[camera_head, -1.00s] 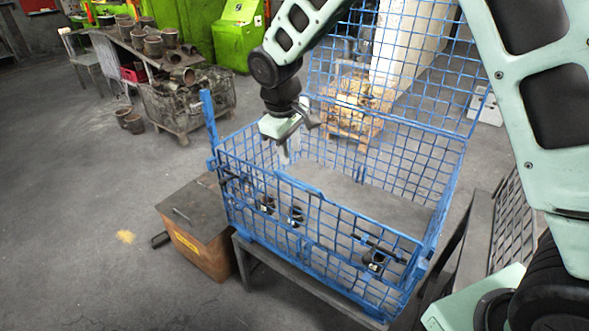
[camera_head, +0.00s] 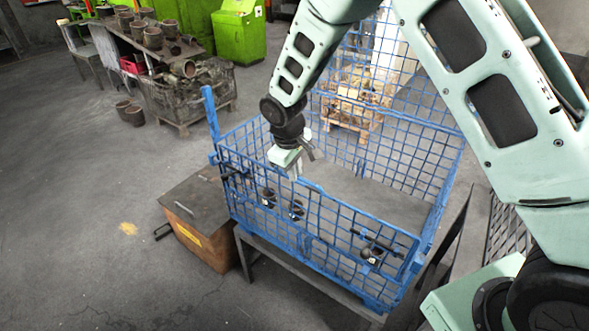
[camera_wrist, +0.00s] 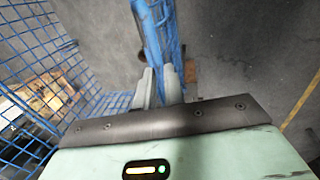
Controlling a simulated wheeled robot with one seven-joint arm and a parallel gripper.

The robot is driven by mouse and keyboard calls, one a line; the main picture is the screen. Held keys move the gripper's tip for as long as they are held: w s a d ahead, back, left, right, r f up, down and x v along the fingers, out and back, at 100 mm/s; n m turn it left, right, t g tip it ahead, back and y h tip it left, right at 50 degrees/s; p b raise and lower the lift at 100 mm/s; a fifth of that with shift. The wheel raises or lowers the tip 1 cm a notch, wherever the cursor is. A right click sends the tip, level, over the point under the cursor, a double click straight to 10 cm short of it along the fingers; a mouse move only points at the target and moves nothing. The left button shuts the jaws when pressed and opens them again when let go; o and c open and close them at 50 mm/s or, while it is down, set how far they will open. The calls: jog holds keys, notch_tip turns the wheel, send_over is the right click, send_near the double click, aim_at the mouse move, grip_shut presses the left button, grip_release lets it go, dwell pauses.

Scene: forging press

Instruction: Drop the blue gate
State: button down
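The blue gate (camera_head: 318,222) is the mesh front side of the blue wire crate. It stands upright. My gripper (camera_head: 296,172) points down close above the gate's top rail, left of its middle. In the wrist view, my gripper's two fingers (camera_wrist: 160,82) have a narrow gap between them. The blue gate (camera_wrist: 158,32) runs away from the fingertips there. Nothing is clearly held, and I cannot tell whether the fingertips touch the rail.
The crate has a tall mesh back (camera_head: 418,105) and stands on a dark metal stand (camera_head: 245,262). A brown box (camera_head: 205,215) with a dark lid is on the floor at its left. Several dark pots stand around a bench (camera_head: 120,42) at the back left. Floor at front left is clear.

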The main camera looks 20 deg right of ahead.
jog(key=s+a+f+t+h+b, duration=0.7)
jog(key=s+a+f+h+b, duration=0.45)
jog(key=a+f+b, duration=0.8)
notch_tip(320, 180, down, 10)
jog(key=s+t+h+b, duration=0.1)
jog(key=s+t+b, duration=0.1)
jog(key=b, duration=0.9)
jog(key=shift+s+f+t+h, duration=0.15)
jog(key=shift+s+t+h, duration=0.2)
jog(key=shift+t, duration=0.05)
jog(key=shift+a, duration=0.1)
